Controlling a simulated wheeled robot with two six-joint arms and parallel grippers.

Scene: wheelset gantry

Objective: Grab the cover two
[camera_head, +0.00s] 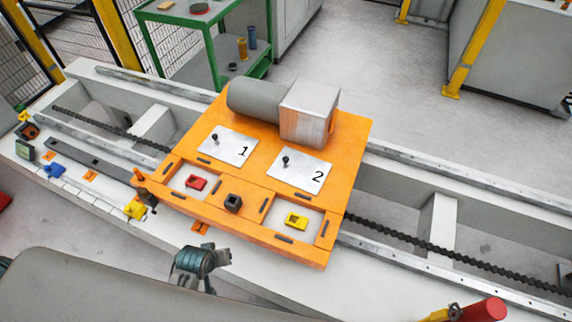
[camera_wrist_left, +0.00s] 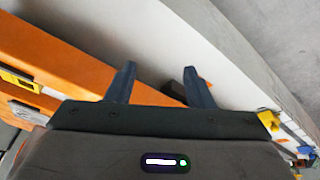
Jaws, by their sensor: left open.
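Cover two (camera_head: 306,178) is a flat silver plate marked "2" with a small black knob near its left side. It lies on the orange platform (camera_head: 345,140), to the right of a similar plate marked "1" (camera_head: 232,149). My left gripper (camera_head: 196,268) is in front of the platform's near edge, apart from cover two and well short of it. In the left wrist view its two fingers (camera_wrist_left: 159,86) are spread with nothing held between them. That view shows the platform's orange side (camera_wrist_left: 60,62) at left; cover two is not seen there.
A grey cylinder with a metal block (camera_head: 309,112) stands behind the plates. Recesses in front hold a red part (camera_head: 196,183) and a yellow part (camera_head: 296,221). A black socket (camera_head: 233,202) sits between them. A green cart (camera_head: 200,50) stands behind; rails run both sides.

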